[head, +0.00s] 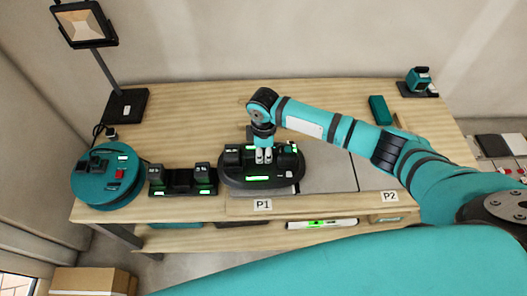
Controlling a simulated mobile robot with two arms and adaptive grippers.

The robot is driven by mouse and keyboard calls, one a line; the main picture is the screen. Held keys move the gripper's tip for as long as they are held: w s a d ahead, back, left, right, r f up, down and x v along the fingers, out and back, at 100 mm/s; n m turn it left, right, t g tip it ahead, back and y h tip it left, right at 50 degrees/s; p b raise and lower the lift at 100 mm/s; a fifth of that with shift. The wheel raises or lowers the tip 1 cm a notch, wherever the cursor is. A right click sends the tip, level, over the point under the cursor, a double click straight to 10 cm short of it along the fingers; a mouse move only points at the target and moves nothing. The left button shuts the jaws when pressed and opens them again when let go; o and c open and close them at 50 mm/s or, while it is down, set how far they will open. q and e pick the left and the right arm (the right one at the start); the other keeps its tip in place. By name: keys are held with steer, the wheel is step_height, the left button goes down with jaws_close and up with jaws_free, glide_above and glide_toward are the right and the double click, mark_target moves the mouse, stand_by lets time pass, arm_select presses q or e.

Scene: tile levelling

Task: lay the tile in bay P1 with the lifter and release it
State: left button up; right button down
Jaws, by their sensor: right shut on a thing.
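My right gripper (263,156) comes down from above and is shut on the handle of the lifter (283,183). The lifter is a wide black device with lit green displays, and it sits low over the bay marked by the P1 label (263,205). The lifter and gripper cover most of that bay, so the tile under it is largely hidden. I cannot tell whether the tile touches the bed. A grey slab surface (330,168) shows to the right, behind the P2 label (390,197). My left gripper is out of view.
Left of the lifter stand a black charger with batteries (182,178) and a teal reel (105,180). A work lamp (125,105) is at the back left. A teal box (380,110) and a teal laser device (418,82) are at the back right. The back middle of the wooden bench (200,110) is clear.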

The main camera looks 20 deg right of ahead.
steer(key=shift+r, duration=0.1)
steer(key=c, duration=1.1)
jaws_free()
steer(key=shift+s+f, duration=0.15)
steer(key=shift+f, duration=0.05)
step_height(320, 180, up, 12)
steer(key=shift+r, duration=0.15)
